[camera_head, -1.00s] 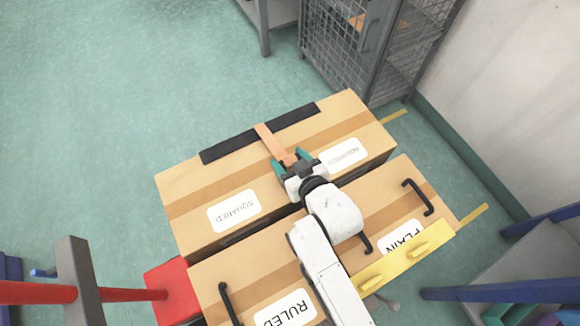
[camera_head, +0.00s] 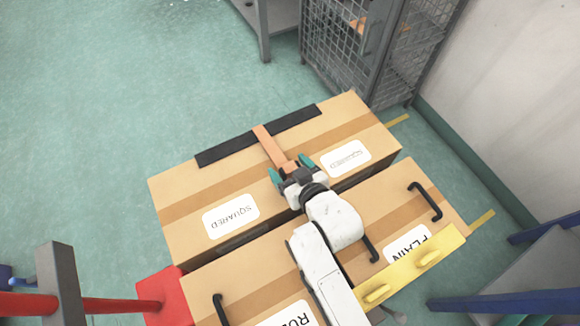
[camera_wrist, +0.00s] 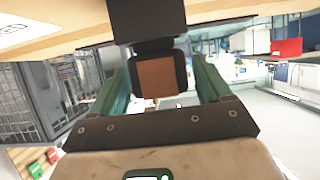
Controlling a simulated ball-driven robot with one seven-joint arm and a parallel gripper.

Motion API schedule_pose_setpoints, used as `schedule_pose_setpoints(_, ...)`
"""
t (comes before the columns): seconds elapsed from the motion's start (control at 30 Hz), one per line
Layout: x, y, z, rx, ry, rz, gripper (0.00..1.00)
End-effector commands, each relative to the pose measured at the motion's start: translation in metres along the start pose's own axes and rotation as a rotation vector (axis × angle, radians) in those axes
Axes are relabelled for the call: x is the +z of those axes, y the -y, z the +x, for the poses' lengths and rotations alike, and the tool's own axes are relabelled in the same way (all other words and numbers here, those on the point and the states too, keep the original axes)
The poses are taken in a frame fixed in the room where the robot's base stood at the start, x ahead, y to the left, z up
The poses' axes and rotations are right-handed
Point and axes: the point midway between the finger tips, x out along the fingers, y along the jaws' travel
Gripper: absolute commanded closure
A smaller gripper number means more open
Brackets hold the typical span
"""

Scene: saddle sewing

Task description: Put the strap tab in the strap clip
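An orange-brown strap (camera_head: 270,147) runs from a long black bar (camera_head: 228,150) across the top of the box labelled SQUARED. Its near end lies between the fingers of my gripper (camera_head: 290,168). My gripper is open, with teal fingers apart on both sides of the strap end. In the wrist view, a brown square piece (camera_wrist: 156,77) in a black frame (camera_wrist: 182,72) sits between the green fingers, with a gap on each side. I cannot tell whether this frame is the strap clip, or whether the tab is seated in it.
The SQUARED box (camera_head: 180,213) stands beside a nearer box with black handles (camera_head: 424,201) and a yellow rail (camera_head: 412,264). A red block (camera_head: 165,298) is at the left. A mesh cage (camera_head: 345,50) stands behind. Green floor is clear at left.

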Motion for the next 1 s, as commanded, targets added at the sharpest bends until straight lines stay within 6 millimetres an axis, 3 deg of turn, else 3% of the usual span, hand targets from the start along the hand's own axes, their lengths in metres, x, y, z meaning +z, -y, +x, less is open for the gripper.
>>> schedule_pose_setpoints(0.1, 0.0, 0.0, 0.0, 0.0, 0.0, 0.0, 0.13)
schedule_pose_setpoints(0.47, -0.003, 0.0, -0.009, 0.0, 0.001, 0.0, 0.13)
schedule_pose_setpoints(1.0, -0.002, 0.0, -0.107, 0.0, 0.002, 0.0, 0.13)
